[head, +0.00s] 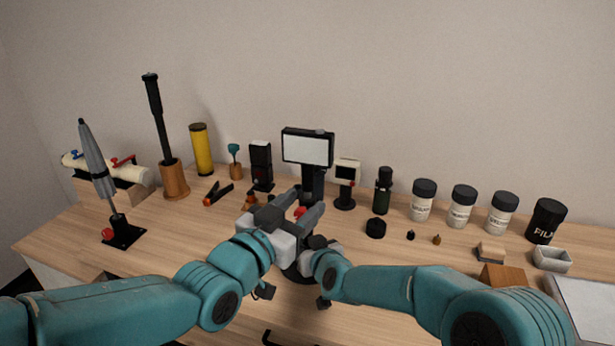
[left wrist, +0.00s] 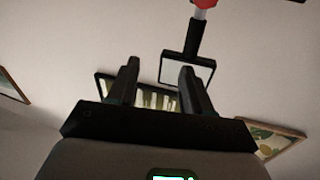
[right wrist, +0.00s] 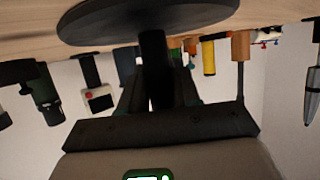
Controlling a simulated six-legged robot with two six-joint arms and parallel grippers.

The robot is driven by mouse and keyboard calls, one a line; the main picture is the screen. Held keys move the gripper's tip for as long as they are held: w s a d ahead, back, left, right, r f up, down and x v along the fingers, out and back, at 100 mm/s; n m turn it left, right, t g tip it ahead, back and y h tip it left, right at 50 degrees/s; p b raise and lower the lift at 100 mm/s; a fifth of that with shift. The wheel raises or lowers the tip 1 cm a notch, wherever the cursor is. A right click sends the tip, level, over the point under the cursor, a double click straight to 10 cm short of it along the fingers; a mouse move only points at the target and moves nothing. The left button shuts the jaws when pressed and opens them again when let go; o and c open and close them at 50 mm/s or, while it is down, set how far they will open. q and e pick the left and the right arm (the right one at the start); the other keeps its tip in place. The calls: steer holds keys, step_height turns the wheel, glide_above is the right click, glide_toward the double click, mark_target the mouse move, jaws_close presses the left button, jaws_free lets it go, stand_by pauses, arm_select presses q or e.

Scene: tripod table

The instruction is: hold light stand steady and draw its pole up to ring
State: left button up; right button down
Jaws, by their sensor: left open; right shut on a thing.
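The light stand has a white-faced panel (head: 307,147) on a black pole (head: 312,184), upright above a round black base (head: 292,272). My left gripper (head: 304,202) is open at the stand's upper part, with a red part (head: 301,211) showing between its fingers. In the left wrist view the panel (left wrist: 187,72) and pole (left wrist: 195,36) appear inverted, with a red collar (left wrist: 205,3) at the top edge; the pole lies right of the fingers. My right gripper (right wrist: 154,75) is shut on the stand's lower tube (right wrist: 152,48), close to the base (right wrist: 145,20). In the head view my wrists hide much of the lower stand.
A black lid (head: 376,228) and lidded jars (head: 423,201) are to the right. An umbrella-like item (head: 96,160) stands left. Bare table lies front left.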

mark_target(304, 179)
arm_select(q)
steer(key=w+a+f+n, duration=0.1)
steer(key=w+a, duration=0.1)
steer(key=a, duration=0.3)
steer(key=shift+y, duration=0.4)
steer(key=x, duration=1.2)
steer(key=shift+s+d, duration=0.1)
